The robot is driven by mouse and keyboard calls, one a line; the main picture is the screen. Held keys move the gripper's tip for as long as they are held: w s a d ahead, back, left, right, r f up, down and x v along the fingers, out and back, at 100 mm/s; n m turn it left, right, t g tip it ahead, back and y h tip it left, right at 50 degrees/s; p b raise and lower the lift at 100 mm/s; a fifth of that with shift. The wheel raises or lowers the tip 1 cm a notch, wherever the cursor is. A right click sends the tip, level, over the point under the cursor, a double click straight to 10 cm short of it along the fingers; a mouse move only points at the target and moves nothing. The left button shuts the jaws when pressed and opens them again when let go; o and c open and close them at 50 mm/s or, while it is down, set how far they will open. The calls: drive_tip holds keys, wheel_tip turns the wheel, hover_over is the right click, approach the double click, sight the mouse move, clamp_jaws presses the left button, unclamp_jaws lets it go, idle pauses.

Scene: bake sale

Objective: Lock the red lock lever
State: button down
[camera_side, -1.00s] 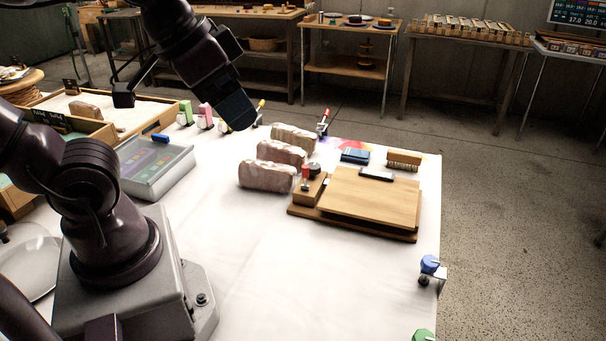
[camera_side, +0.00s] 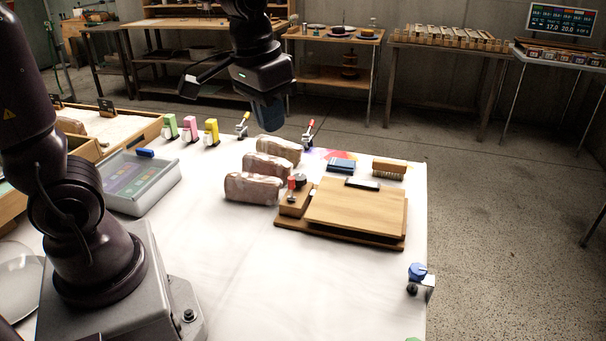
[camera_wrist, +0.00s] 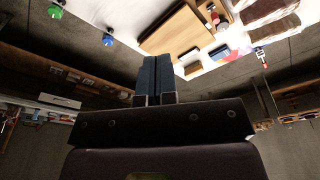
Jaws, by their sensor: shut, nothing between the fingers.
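Two red levers are in view. One red-tipped lever (camera_side: 291,183) stands upright on a small wooden block beside a black knob, at the left end of the wooden press board (camera_side: 355,212). The other is a red-handled clamp (camera_side: 309,128) on the table's back edge, tilted; it also shows in the wrist view (camera_wrist: 261,54). My gripper (camera_side: 268,120) is shut and empty, in the air over the back of the table, apart from both levers. Its blue-grey fingers (camera_wrist: 155,70) are together in the wrist view.
Several wrapped loaves (camera_side: 252,188) lie left of the board. A blue box (camera_side: 341,165) and a brush (camera_side: 389,168) lie behind it.

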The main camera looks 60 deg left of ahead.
drive_tip(key=w+a+f+n+g, duration=0.2)
drive_tip(key=w+a+f, duration=0.1)
drive_tip(key=w, duration=0.2)
drive_tip(key=w+a+f+n+g, duration=0.1)
drive_tip(key=w+a+f+n, duration=0.15)
drive_tip(key=w, duration=0.35)
drive_tip(key=n+g, duration=0.3)
drive_tip(key=n, duration=0.2)
approach(291, 188)
drive_tip(key=w+d, duration=0.1)
drive_tip(key=w, duration=0.5)
drive_tip(key=r+n, duration=0.1)
drive_tip(key=n, duration=0.1)
drive_tip(key=w+r+n, duration=0.1)
drive_tip(key=n, duration=0.1)
drive_tip(key=shift+w+d+r+y, duration=0.15)
drive_tip(key=shift+w+r+y, duration=0.1)
drive_tip(key=shift+r+y, duration=0.15)
drive_tip(key=x, duration=0.9)
drive_tip(key=shift+s+f, duration=0.25)
drive_tip(key=shift+f, duration=0.05)
drive_tip(key=shift+s+a+f, duration=0.1)
drive_tip(key=shift+s+a, duration=0.1)
drive_tip(key=shift+s, duration=0.8)
drive_tip(key=shift+s+a+f, duration=0.1)
drive_tip(key=shift+s+a, duration=0.15)
drive_tip(key=shift+s, duration=0.7)
